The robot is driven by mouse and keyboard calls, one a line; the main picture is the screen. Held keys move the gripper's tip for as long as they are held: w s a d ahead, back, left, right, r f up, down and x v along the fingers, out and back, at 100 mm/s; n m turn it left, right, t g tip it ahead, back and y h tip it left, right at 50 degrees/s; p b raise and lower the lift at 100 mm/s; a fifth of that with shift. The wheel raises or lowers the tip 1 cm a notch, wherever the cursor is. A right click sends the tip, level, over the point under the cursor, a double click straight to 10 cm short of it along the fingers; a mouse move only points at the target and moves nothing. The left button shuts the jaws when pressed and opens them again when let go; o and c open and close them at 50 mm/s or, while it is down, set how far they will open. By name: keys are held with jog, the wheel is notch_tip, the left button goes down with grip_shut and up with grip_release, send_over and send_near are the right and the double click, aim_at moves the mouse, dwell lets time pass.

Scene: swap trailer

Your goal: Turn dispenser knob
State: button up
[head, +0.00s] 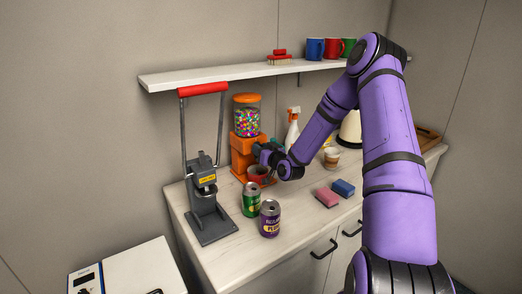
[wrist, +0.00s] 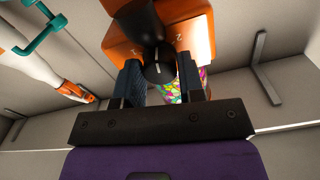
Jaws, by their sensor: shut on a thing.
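The candy dispenser (head: 240,156) is orange with a clear globe of colourful candies (head: 246,118) and stands on the counter against the wall. In the wrist view its orange body (wrist: 196,30) fills the top middle. The black round knob (wrist: 158,73), with a pale line on its face, sits between my two fingers. My gripper (wrist: 160,78) is shut on the knob. In the head view my gripper (head: 262,152) is at the dispenser's front right, and my wrist partly covers that side.
A grey can press (head: 208,200) with a red handle (head: 203,88) stands left. A green can (head: 250,199) and a purple can (head: 270,217) stand in front. A spray bottle (head: 292,130), sponges (head: 327,197) and paper cup (head: 331,157) are right. A shelf (head: 230,74) hangs above.

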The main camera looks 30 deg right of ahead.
jog(key=shift+m, duration=0.6)
jog(key=o, duration=0.9)
jog(key=shift+s, duration=0.1)
jog(key=s, duration=1)
jog(key=shift+s+d, duration=0.2)
jog(key=shift+s, duration=0.15)
jog(key=shift+o, duration=0.2)
